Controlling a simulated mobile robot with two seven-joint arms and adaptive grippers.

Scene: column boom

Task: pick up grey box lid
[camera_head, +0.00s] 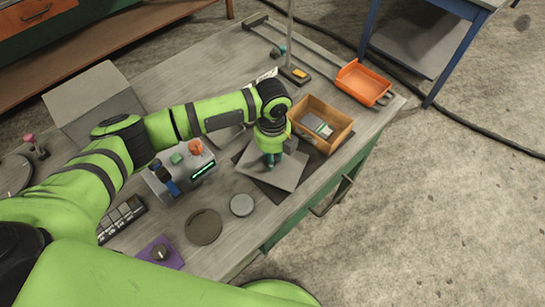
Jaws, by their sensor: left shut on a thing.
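The grey box lid (286,174) is a flat square plate in the head view, lying or held over a dark mat (262,188) near the table's right edge. My left gripper (272,160) points down onto the middle of the lid and is shut on it; the fingertips and the part they grasp are mostly hidden by the gripper itself. I cannot tell whether the lid is touching the mat or just above it. An open wooden box (338,117) with grey items inside stands just right of and behind the lid. My right gripper is not in view.
An orange tray (362,84) sits at the table's far right corner. A grey device (181,170) with an orange knob stands left of the lid. A round grey disc (242,205) and a dark disc (203,227) lie in front. A thin pole (290,35) rises behind.

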